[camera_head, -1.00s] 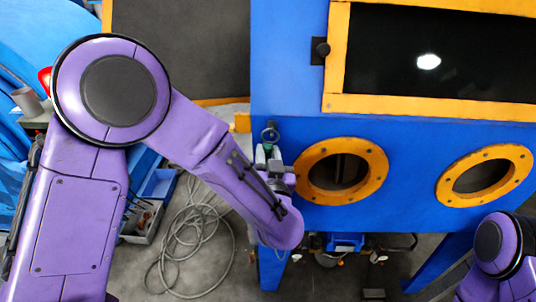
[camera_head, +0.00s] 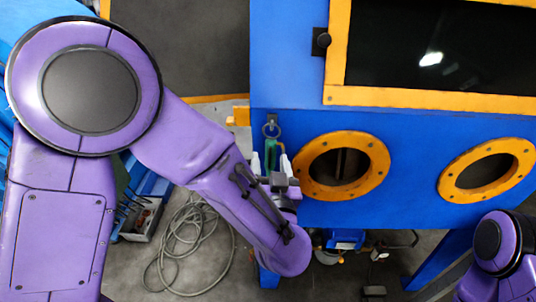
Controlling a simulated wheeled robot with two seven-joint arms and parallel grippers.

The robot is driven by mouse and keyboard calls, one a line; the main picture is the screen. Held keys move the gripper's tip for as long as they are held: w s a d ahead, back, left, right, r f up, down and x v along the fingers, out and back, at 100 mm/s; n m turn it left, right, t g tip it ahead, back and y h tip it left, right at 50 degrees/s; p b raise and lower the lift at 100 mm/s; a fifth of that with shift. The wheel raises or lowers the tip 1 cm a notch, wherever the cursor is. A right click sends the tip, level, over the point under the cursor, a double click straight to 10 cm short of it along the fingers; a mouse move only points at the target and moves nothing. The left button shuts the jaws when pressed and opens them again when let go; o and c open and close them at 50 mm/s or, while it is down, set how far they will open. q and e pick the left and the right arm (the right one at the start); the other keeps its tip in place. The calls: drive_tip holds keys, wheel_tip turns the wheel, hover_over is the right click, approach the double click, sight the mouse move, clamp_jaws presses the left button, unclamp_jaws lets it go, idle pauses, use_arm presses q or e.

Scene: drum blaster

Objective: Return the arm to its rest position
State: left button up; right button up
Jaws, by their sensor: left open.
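My left arm is purple and comes in from the left, with its elbow large in the picture and its forearm slanting down to the right. My left gripper (camera_head: 270,161) shows past the forearm, in front of the blue cabinet (camera_head: 285,70). Its two light fingertips stand apart, and a green thing shows between or behind them; I cannot tell which. The gripper is beside the left orange-ringed port (camera_head: 377,180). Only a purple part of my right arm shows at the lower right; the right gripper is out of view.
The cabinet has a dark window in an orange frame (camera_head: 430,103) and a second orange-ringed port (camera_head: 524,165). A coiled hose (camera_head: 190,245) and a grey toolbox (camera_head: 142,222) are on the floor at lower left.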

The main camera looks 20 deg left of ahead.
use_arm(q)
drive_tip(key=s+d+f+n+h, duration=0.1)
drive_tip(key=s+d+h, duration=0.2)
drive_tip(key=s+d, duration=0.1)
drive_tip(key=a+f+n+g+h+b, duration=0.1)
drive_tip(key=a+f+g+h, duration=0.2)
drive_tip(key=f, duration=0.8)
drive_tip(key=a+f+n+g+b, duration=0.2)
drive_tip(key=a+f+g, duration=0.15)
drive_tip(key=f, duration=0.85)
drive_tip(key=s+a+f+g, duration=0.2)
drive_tip(key=s+a+f, duration=0.2)
drive_tip(key=s+f, duration=0.2)
drive_tip(key=s+a+f+g+y+b, duration=0.1)
drive_tip(key=s+a+f+g, duration=0.1)
drive_tip(key=s+a+f, duration=0.3)
drive_tip(key=s+a+f+g, duration=0.3)
drive_tip(key=s+f, duration=0.4)
drive_tip(key=s, duration=0.4)
drive_tip(key=shift+s+a+y, duration=0.25)
drive_tip(key=shift+a+y, duration=0.05)
drive_tip(key=shift+a, duration=0.35)
